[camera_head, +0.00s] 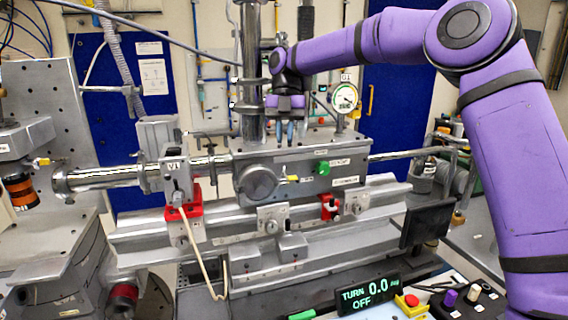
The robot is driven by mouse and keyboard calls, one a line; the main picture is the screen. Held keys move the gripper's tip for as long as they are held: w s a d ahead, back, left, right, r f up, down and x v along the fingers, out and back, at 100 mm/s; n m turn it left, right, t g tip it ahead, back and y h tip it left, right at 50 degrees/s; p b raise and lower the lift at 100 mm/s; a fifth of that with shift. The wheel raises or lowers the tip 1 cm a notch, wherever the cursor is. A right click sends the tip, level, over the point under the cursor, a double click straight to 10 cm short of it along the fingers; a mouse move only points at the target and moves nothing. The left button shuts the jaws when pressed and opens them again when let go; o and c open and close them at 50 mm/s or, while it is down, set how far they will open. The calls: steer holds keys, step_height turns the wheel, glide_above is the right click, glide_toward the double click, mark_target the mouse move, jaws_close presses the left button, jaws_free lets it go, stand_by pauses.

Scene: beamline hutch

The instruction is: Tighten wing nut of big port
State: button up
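My gripper (285,138) hangs from the purple arm over the top of the grey chamber box (215,164), pointing down. Its bluish fingers look close together, and I cannot tell whether anything is between them. A large round port cover (258,184) is on the box's front face, below and left of my gripper. A small metal piece with a yellow tag (293,179) sits at the cover's right edge; it may be the wing nut, but it is too small to be sure. A green knob (322,168) is farther right on the box.
A chrome column (250,70) rises just left of my gripper, and a dial gauge (345,98) stands to its right. A valve (176,170) with a red clamp is at the left. The display (368,295) in front reads "TURN 0.0 OFF". A dark screen (427,222) stands at the right.

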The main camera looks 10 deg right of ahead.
mark_target(284, 168)
steer(key=shift+x, duration=3.55)
jaws_close()
